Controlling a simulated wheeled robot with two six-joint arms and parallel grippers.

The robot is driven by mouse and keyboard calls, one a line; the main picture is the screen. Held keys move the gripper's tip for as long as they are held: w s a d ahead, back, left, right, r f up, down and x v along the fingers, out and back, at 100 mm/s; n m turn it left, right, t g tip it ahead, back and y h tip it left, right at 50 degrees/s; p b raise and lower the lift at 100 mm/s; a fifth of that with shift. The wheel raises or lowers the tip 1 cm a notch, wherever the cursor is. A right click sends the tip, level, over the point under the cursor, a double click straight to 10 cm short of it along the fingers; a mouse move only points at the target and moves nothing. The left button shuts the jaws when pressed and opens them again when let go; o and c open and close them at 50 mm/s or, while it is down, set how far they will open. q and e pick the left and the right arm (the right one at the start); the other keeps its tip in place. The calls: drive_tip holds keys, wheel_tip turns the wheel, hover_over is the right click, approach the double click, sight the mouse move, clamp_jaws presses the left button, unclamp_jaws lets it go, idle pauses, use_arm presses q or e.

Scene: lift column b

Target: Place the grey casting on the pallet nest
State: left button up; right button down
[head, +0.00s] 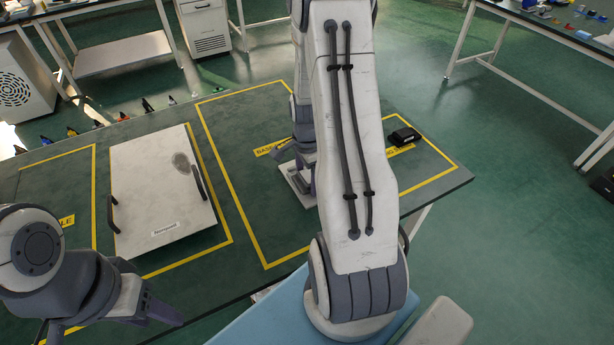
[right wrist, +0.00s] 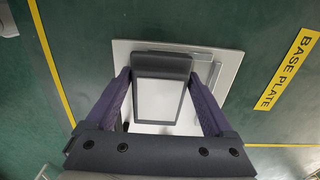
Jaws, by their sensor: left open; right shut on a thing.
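The grey casting (right wrist: 162,64) is a dark grey block with a pale flat face, seen between the purple fingers of my right gripper (right wrist: 158,77) in the right wrist view. The fingers are shut on its sides. It is over a white plate (right wrist: 123,50) with light grey rails along its right side, which I take for the pallet nest. I cannot tell whether the casting touches the plate. In the head view the white plate (head: 296,199) shows only partly, as my right arm hides most of that area. My left gripper (head: 160,308) is open and empty at lower left.
A large pale panel (head: 150,200) with two black handles lies on the green table, left of the plate. A small black object (head: 404,136) lies to the right. Yellow lines and labels mark the table. Several small tools lie along its far left edge.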

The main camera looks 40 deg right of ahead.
sight(307, 176)
drive_tip(key=shift+f, duration=0.15)
unclamp_jaws()
drive_tip(key=shift+f+b, duration=0.1)
drive_tip(key=shift+b, duration=0.3)
wheel_tip(307, 176, up, 11)
drive_tip(key=shift+f+p, duration=0.15)
drive_tip(key=shift+p, duration=0.15)
